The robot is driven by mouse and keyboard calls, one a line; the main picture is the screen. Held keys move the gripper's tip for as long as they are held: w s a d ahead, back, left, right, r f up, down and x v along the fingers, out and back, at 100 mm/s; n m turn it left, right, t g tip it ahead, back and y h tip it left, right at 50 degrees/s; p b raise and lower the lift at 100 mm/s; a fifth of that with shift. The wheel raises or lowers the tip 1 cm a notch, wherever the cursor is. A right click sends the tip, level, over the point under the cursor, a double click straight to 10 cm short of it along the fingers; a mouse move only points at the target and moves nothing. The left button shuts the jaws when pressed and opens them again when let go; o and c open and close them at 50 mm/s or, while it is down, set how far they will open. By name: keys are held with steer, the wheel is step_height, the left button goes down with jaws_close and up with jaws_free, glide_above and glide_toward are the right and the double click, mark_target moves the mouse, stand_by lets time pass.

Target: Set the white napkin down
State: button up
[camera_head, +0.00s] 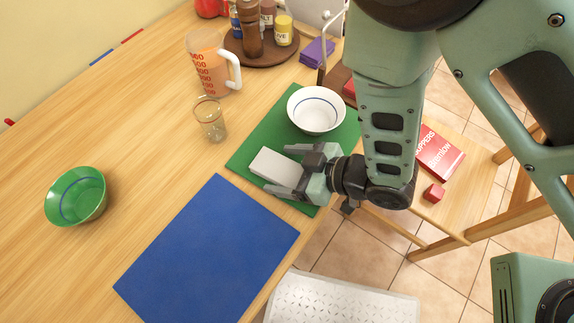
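The white napkin (272,166) is a flat, folded block in the head view. It is at the near part of the green placemat (250,149). My gripper (275,170) reaches in from the right, with one finger along each long side of the napkin. The fingers are wide apart and appear to press on it. I cannot tell whether the napkin touches the placemat or is held just above it. Part of the napkin's right end is hidden by the gripper.
A white bowl (316,110) stands on the placemat behind my gripper. A glass (210,120) and a measuring jug (208,66) stand to the left. A blue placemat (210,255) lies bare in front, with a green bowl (76,196) further left. The table edge is close to my gripper.

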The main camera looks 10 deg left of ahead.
steer(key=shift+r, duration=0.25)
steer(key=p+v, duration=0.5)
steer(key=v, duration=0.4)
steer(key=shift+w+r, duration=0.1)
steer(key=shift+r, duration=0.05)
steer(key=shift+p+v, duration=1.05)
steer(key=shift+p, duration=0.2)
steer(key=shift+d+p, duration=0.35)
steer(key=shift+d, duration=0.05)
